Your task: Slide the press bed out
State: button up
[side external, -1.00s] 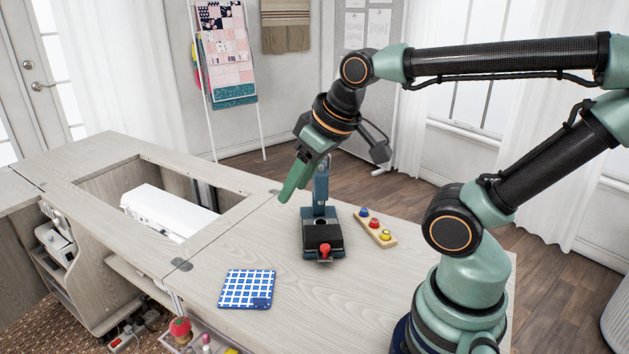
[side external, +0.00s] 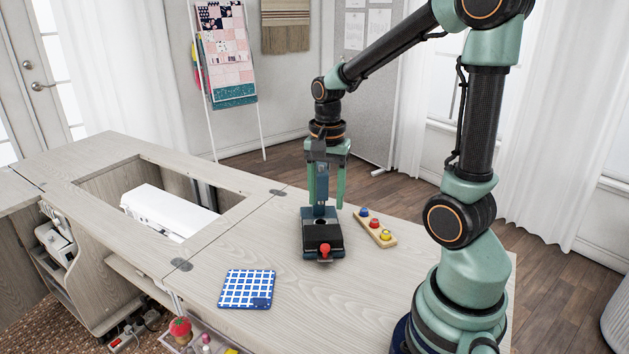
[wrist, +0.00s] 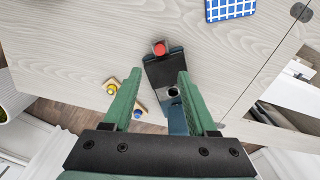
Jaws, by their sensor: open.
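The press (side external: 320,218) is a small dark blue stand on the light wood table, with an upright column at its back. Its black bed (side external: 323,241) sits at the front, with a red knob (side external: 324,249) on the front edge. My gripper (side external: 325,203) is open and points down behind the press, its two green fingers on either side of the column. In the wrist view, the red knob (wrist: 159,48) and the black bed (wrist: 165,70) lie beyond the open fingertips (wrist: 158,76). I cannot tell whether the fingers touch the column, and nothing is seen held.
A wooden tray (side external: 386,242) with blue, red and yellow pieces lies right of the press. A blue checked pad (side external: 247,288) lies front left. A white sewing machine (side external: 165,210) sits in the cabinet opening at left. The table around the red knob is clear.

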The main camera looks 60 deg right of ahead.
aim_at(325, 246)
notch_tip(325, 246, down, 12)
jog(key=shift+f, duration=0.1)
dwell(0.5)
grip_shut()
dwell(1.4)
